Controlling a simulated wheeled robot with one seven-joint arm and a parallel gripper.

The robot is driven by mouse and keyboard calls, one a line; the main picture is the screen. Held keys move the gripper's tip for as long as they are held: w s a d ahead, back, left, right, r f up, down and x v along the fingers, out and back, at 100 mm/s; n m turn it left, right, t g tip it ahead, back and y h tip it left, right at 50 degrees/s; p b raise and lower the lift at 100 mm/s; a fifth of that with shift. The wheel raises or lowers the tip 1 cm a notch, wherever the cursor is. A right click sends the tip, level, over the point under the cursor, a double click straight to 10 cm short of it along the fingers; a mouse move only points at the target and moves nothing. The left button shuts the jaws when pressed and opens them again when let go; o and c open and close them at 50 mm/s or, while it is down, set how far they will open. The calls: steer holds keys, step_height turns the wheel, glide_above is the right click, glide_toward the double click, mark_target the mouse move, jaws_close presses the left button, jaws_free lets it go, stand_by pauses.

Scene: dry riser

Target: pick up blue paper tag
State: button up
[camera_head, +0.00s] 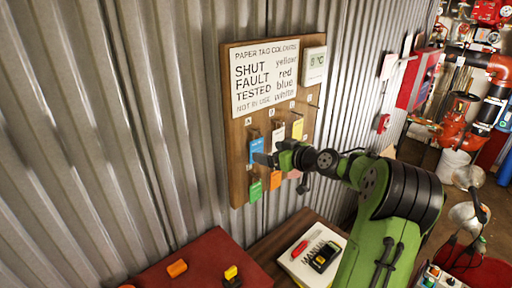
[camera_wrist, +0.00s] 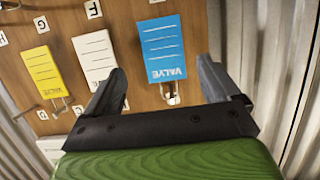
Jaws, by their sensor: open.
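The blue paper tag (camera_head: 256,148) hangs at the left of the upper tag row on a wooden board (camera_head: 238,160). In the wrist view the blue tag (camera_wrist: 162,45) appears upside down, with "VALVE" and lines printed on it, hanging from a small hook. My gripper (camera_head: 266,159) is at the board, its fingers overlapping the tag's lower edge in the head view. In the wrist view my open gripper (camera_wrist: 160,66) has one finger on each side of the tag's printed end. I cannot tell whether either finger touches the tag.
A white tag (camera_head: 278,138) and a yellow tag (camera_head: 297,128) hang to the right. Green (camera_head: 256,191), orange (camera_head: 275,181) and pink tags hang below. A sign (camera_head: 265,78) tops the board.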

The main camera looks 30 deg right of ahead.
mark_target(257, 149)
steer(key=x, duration=0.1)
steer(key=p+x, duration=0.1)
steer(key=x, duration=0.2)
steer(key=shift+w+a, duration=0.2)
steer(key=shift+a, duration=0.15)
steer(key=shift+w+f, duration=0.15)
steer(key=shift+w, duration=0.25)
steer(key=shift+s, duration=0.2)
steer(key=shift+c, duration=1)
steer(key=c, duration=1)
steer(key=shift+r, duration=0.6)
steer(key=s+d+b, duration=0.2)
steer(key=s+b, duration=0.1)
steer(key=s, duration=1.4)
steer(key=shift+s+d+r+b, duration=0.2)
steer(key=shift+s+d+b, duration=0.1)
steer(key=shift+s, duration=0.1)
